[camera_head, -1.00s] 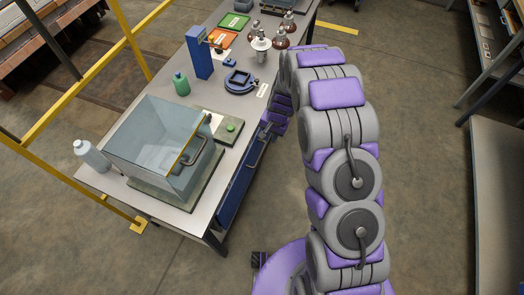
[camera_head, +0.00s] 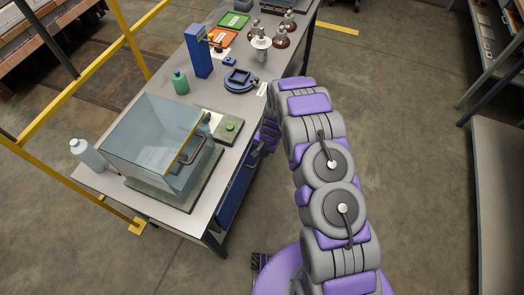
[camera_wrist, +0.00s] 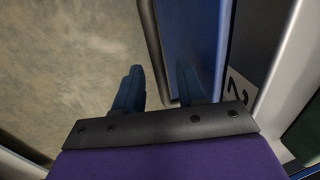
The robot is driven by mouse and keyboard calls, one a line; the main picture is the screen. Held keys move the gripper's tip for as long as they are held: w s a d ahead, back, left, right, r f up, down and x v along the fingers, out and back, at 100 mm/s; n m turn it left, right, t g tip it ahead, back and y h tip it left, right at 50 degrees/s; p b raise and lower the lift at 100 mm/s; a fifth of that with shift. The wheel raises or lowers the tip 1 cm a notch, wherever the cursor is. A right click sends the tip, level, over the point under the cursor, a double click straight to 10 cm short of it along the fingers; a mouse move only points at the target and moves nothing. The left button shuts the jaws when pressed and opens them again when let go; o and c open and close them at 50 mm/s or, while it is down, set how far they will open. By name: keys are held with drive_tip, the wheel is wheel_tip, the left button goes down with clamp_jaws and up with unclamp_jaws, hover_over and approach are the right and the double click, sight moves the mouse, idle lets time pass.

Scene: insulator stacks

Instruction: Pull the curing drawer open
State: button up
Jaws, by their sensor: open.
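The curing drawer (camera_head: 236,188) is a blue front under the bench's right side. It also fills the upper middle of the wrist view as a blue panel (camera_wrist: 196,40). Its dark bar handle (camera_wrist: 152,42) runs down along the panel in the wrist view. My gripper (camera_wrist: 160,70) is open, with one blue finger on each side of the handle's lower end. Whether either finger touches the handle cannot be told. In the head view my gripper is at the drawer front, largely hidden by my arm.
The bench (camera_head: 170,205) carries a clear box (camera_head: 150,145), a green button panel (camera_head: 229,128), a green bottle (camera_head: 181,83) and a blue stand (camera_head: 198,50).

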drive_tip(key=shift+c, duration=0.5)
clamp_jaws()
